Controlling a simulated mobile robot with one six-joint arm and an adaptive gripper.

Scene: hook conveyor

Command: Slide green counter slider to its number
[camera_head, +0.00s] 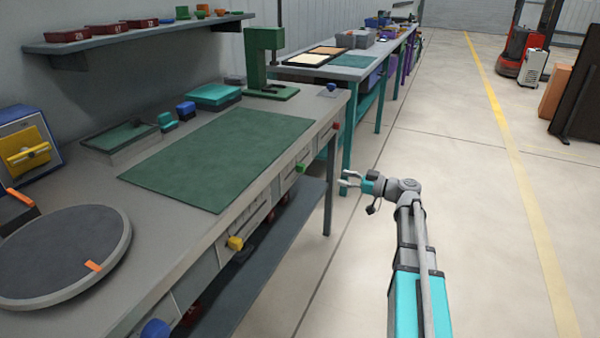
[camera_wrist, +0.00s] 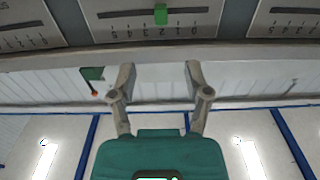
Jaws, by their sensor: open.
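The green counter slider (camera_wrist: 161,15) is a small green block on a dark slot in a grey panel (camera_wrist: 110,28) at the top of the wrist view. In the head view, a small green block (camera_head: 300,167) on the bench front may be the same slider. My gripper (camera_wrist: 159,76) is open and empty, its fingers pointing toward the panel and apart from the slider. In the head view my gripper (camera_head: 346,182) is out in front of the bench, over the floor.
The bench front also bears a yellow knob (camera_head: 235,243), a blue knob (camera_head: 155,328) and a red one (camera_head: 335,126). A green mat (camera_head: 220,155) and round turntable (camera_head: 60,255) are on the bench top. The floor (camera_head: 450,165) right of my arm is clear.

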